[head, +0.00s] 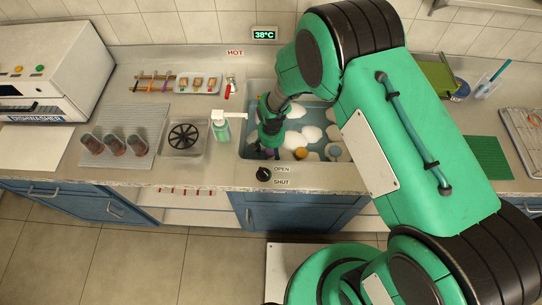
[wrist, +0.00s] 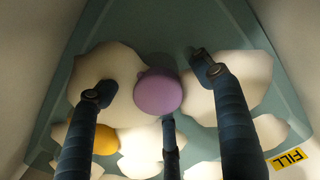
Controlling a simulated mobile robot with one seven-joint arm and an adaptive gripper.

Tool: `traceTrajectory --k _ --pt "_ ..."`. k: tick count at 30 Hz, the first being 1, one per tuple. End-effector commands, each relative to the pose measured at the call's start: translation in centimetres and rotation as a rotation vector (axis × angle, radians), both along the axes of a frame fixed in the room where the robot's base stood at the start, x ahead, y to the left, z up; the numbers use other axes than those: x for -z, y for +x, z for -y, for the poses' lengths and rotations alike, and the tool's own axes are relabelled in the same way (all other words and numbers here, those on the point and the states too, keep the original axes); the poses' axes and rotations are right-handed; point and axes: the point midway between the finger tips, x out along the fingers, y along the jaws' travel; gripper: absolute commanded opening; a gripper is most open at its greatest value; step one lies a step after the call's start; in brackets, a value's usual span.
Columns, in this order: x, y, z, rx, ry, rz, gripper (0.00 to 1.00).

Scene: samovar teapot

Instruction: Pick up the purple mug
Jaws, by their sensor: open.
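The purple mug (wrist: 158,94) shows in the wrist view as a round purple shape among white foam, in the middle between my fingers. How far below the fingertips it lies is hard to tell. My gripper (wrist: 153,80) is open, with its dark fingers spread around the mug and no clear contact. In the head view my gripper (head: 268,150) reaches down into the left part of the sink (head: 246,135). I cannot make out the purple mug in the head view.
White foam patches (head: 312,133) float in the sink. A yellow-orange item (head: 301,153) lies in the foam, also visible in the wrist view (wrist: 104,140). The sink walls surround my gripper. A soap bottle (head: 221,127) stands left of the sink, and a drain knob (head: 264,174) is in front.

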Motion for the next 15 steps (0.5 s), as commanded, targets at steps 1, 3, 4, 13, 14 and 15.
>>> traceTrajectory --k 1,3,4,13,14,15 --pt "0.00 0.00 0.00 0.000 0.000 0.000 0.65" --pt "0.00 -0.01 0.00 0.000 0.000 0.000 0.61" --pt "0.00 0.00 0.00 0.000 0.000 0.000 0.55" --pt "-0.01 0.02 -0.01 0.000 0.000 0.000 0.14" --pt "-0.01 0.01 -0.01 0.000 0.000 0.000 0.14" --pt "-0.01 0.01 -0.01 0.000 0.000 0.000 0.14"
